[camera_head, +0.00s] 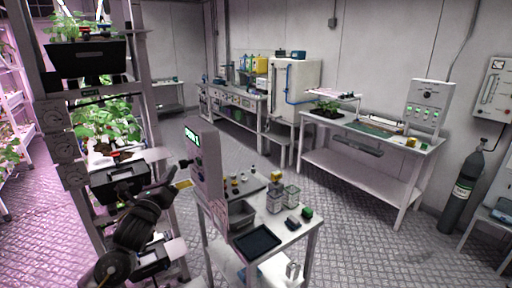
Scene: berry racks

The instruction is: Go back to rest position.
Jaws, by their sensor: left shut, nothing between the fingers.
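My left arm comes in from the lower left, and its gripper (186,172) is shut with nothing between the fingers. It is in front of the berry rack (65,150), to the left of the small white table's upright panel (204,160). A yellow piece (184,184) shows just below the fingertips; I cannot tell whether it touches them. My right gripper is not in view.
The small table (290,235) holds a dark tray (257,241), a metal bin (240,214), jars (291,195) and small bottles. Black planters (88,62) with leafy plants fill the rack. A gas cylinder (464,190) stands at right. Open floor (365,240) lies right of the table.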

